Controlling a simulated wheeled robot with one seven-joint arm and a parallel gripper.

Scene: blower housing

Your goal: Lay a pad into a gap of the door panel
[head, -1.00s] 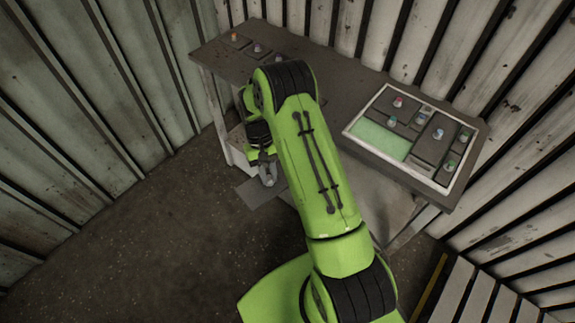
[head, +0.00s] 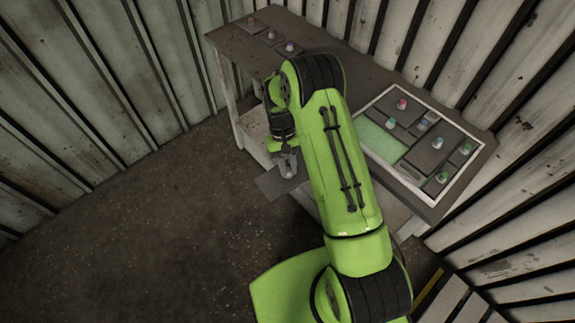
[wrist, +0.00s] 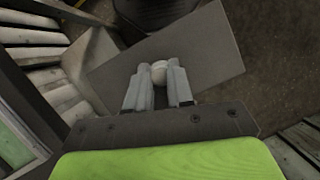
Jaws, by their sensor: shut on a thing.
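A flat dark grey pad (head: 275,184) with a pale round knob (wrist: 158,71) is held by my gripper (head: 288,163). In the wrist view my gripper (wrist: 158,78) is shut on the knob, and the pad (wrist: 205,45) spreads out beyond the fingers. The pad is in front of the table, over the floor and away from the door panel. The door panel (head: 402,170) lies on the table at the right, with a pale frame. Several dark pads with coloured knobs lie in it. A bare green gap (head: 378,141) shows at its left side, partly hidden by my arm.
The grey table (head: 365,66) stands against corrugated walls. Several small pads with knobs, one of them dark (head: 270,36), lie at its far left end. My arm hides the table's middle. Open floor (head: 150,215) lies to the left. A slatted pale thing (head: 470,300) is at the lower right.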

